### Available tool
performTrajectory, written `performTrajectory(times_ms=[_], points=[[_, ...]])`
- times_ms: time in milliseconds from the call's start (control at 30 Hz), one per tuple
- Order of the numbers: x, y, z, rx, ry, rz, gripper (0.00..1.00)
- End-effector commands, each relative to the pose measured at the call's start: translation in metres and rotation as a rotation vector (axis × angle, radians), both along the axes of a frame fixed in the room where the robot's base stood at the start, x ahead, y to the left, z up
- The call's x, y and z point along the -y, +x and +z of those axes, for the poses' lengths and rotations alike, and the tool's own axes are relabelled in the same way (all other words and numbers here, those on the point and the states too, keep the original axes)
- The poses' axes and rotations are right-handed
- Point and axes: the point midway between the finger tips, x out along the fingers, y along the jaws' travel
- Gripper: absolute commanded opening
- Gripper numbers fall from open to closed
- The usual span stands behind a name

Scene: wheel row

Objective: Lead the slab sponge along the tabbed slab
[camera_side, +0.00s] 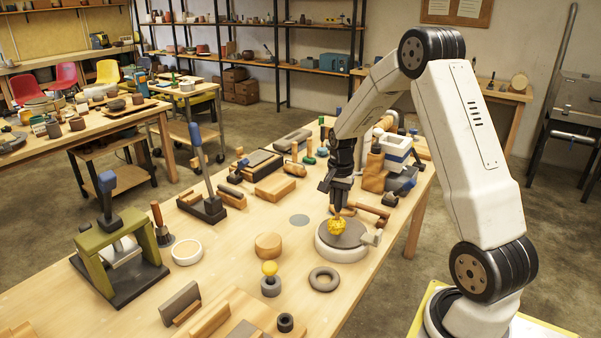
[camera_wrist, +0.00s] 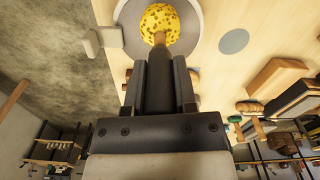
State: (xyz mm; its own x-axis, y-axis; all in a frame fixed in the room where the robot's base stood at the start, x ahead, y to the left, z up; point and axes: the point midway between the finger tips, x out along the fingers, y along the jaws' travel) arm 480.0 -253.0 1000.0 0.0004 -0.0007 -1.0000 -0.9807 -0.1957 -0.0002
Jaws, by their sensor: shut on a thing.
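My gripper (camera_side: 338,203) is shut on the dark handle of a round yellow sponge (camera_side: 337,227), which I take to be the slab sponge. The sponge hangs below the jaws, handle upright, over the grey top of a low round white-sided wheel (camera_side: 335,253). A pale tab (camera_side: 373,238) sticks out at the wheel's right side; I take this to be the tabbed slab. In the wrist view, the sponge (camera_wrist: 160,24) is in front of the jaws over the grey disc, with the tab (camera_wrist: 92,42) to the left. I cannot tell whether sponge and disc touch.
A grey ring (camera_side: 324,279), a wooden disc (camera_side: 268,245) and another yellow ball on a stand (camera_side: 270,270) lie near the wheel. A green-framed press (camera_side: 120,262) stands at left. A blue-and-white stack (camera_side: 396,150) stands behind. A flat grey circle (camera_side: 299,220) marks clear table.

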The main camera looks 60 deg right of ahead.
Motion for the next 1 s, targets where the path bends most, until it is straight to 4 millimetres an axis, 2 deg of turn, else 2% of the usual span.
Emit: performTrajectory(times_ms=[300, 1000], points=[[0.000, 0.000, -0.016, 0.000, 0.001, 0.000, 0.00], [0.000, 0.000, -0.020, 0.000, 0.000, 0.000, 0.00]])
